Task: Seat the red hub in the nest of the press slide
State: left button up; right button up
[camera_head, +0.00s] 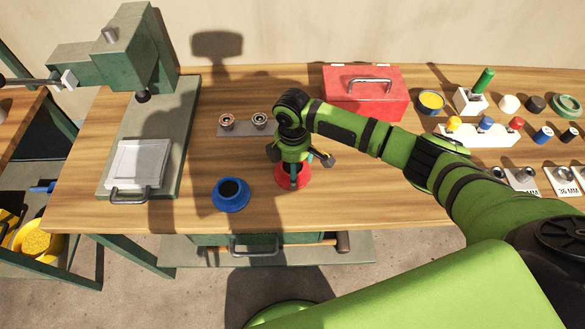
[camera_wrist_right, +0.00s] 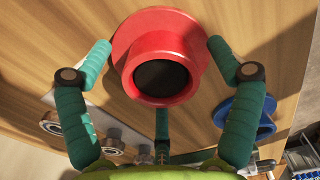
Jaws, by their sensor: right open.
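The red hub (camera_head: 292,178) is a flanged ring with a dark bore, standing on the bench right of a blue hub. In the right wrist view the red hub (camera_wrist_right: 150,30) fills the upper middle. My right gripper (camera_head: 297,172) is over it, pointing down. In the wrist view its green fingers (camera_wrist_right: 160,60) are spread, with two tips beside the flange; whether they touch it is unclear. The press slide (camera_head: 138,163) is a pale square plate with a front handle, at the left under the green press (camera_head: 130,55). Its nest looks empty. My left gripper is not in view.
The blue hub (camera_head: 231,195) stands close left of the red one. A grey plate with bearings (camera_head: 243,128) lies behind. A red toolbox (camera_head: 366,93) and several small parts occupy the back right. Bench between blue hub and press is clear.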

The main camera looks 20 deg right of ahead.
jog(key=shift+c, duration=0.8)
jog(key=c, duration=1.4)
jog(key=shift+c, duration=1.1)
jog(key=shift+r, duration=0.1)
jog(key=shift+r, duration=0.1)
